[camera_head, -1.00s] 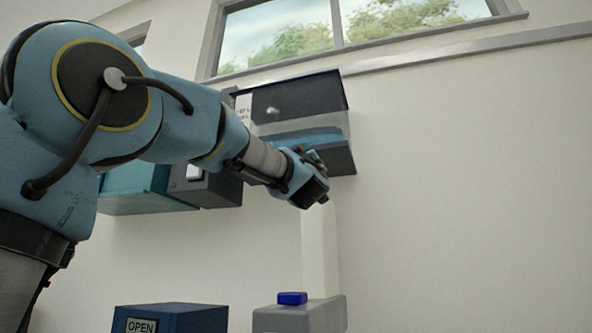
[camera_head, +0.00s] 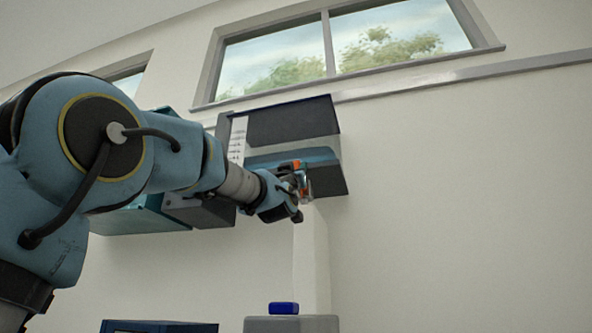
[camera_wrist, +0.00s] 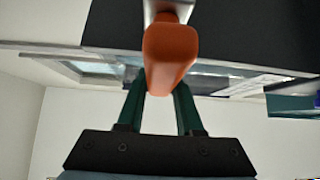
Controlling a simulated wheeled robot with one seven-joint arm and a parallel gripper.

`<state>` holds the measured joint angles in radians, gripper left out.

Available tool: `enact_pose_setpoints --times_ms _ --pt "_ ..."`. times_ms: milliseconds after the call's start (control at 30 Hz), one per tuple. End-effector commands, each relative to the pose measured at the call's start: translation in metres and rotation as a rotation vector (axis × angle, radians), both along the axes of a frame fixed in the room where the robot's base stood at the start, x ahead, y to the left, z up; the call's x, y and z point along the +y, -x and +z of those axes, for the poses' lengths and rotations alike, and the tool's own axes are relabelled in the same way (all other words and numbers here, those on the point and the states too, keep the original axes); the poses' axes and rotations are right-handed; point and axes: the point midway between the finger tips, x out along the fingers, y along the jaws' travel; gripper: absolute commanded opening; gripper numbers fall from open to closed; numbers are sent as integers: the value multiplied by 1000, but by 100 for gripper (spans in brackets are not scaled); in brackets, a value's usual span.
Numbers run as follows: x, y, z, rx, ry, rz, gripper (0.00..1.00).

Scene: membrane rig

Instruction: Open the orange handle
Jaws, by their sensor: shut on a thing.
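The orange handle (camera_wrist: 169,55) is large in the middle of the wrist view, on a pale stem that runs up to a dark housing. In the head view the orange handle (camera_head: 290,165) shows only as a small patch at the lower front of a dark wall unit (camera_head: 292,122), partly hidden by my gripper. My gripper (camera_wrist: 160,92) has its two green fingers at either side of the handle's near end, shut on it. In the head view my gripper (camera_head: 303,185) is at the unit's lower edge.
A teal and grey wall unit (camera_head: 135,215) hangs to the left behind my arm. Below stand a blue box (camera_head: 160,327) and a grey box with a blue cap (camera_head: 284,308). A pale column (camera_head: 311,260) runs down the wall. The wall to the right is clear.

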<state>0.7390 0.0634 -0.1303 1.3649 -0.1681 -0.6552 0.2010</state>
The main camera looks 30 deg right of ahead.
Motion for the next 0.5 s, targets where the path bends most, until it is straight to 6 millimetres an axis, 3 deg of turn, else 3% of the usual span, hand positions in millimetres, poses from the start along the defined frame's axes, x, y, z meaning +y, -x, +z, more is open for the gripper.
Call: enact_pose_setpoints --times_ms 133,167,400,500 --pt "-1 -1 -2 4 -3 0 0" --pt "-1 -1 -2 5 -2 0 37" --pt "0 -1 -1 2 0 0 64" --pt "0 0 -1 2 0 0 65"
